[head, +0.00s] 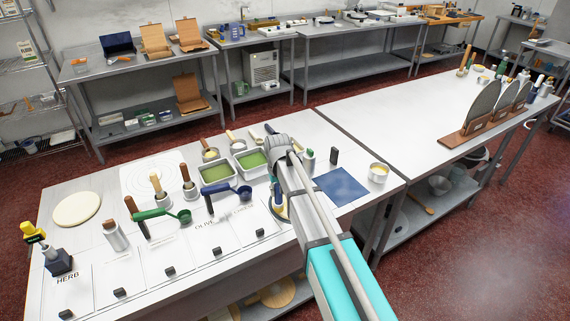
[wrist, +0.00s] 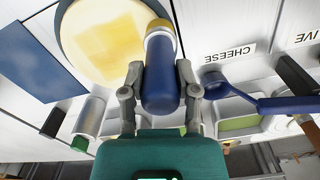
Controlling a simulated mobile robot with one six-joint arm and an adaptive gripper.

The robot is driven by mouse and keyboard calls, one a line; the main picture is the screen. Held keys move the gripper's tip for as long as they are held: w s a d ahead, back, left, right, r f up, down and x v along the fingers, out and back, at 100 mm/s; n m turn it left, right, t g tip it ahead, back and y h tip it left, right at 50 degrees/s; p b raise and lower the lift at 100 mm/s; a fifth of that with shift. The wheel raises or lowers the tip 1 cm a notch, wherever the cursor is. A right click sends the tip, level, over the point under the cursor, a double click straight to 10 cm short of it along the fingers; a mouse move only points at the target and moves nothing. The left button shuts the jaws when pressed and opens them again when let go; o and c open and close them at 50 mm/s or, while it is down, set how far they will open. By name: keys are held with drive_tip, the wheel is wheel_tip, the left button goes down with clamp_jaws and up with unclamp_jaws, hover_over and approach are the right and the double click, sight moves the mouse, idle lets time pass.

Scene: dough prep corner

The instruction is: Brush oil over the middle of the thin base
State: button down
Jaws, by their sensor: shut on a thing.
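The thin base (wrist: 98,52) is a pale round with a dark blue rim in the wrist view. A glossy yellow patch covers much of its middle. In the head view only a sliver of the round shows beside my arm. The brush's far end overlaps the right side of the base in the wrist view. I cannot tell whether it touches. My arm hides much of this spot in the head view.
A blue square mat (head: 341,186) lies right of my arm, with a small pot (head: 378,173) beyond. Green-filled trays (head: 251,160), a blue scoop (head: 222,188) and a green scoop (head: 160,214) stand left. A pale round (head: 76,209) lies far left. The right table's near part is clear.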

drive_tip(key=w+d+r+p, duration=0.2)
drive_tip(key=w+r+p, duration=0.3)
drive_tip(key=w+r, duration=0.1)
drive_tip(key=shift+w+p, duration=0.4)
drive_tip(key=shift+w, duration=0.15)
drive_tip(key=shift+f, duration=0.15)
wheel_tip(320, 180, down, 7)
drive_tip(key=b, duration=0.6)
drive_tip(key=shift+r+b, duration=0.2)
drive_tip(key=shift+b, duration=0.2)
drive_tip(key=shift+d+f+b, duration=0.1)
drive_tip(key=shift+f+b, duration=0.5)
idle(0.6)
drive_tip(key=shift+s+a, duration=0.35)
drive_tip(key=shift+a, duration=0.2)
drive_tip(key=shift+s+a, duration=0.3)
drive_tip(key=shift+a, duration=0.2)
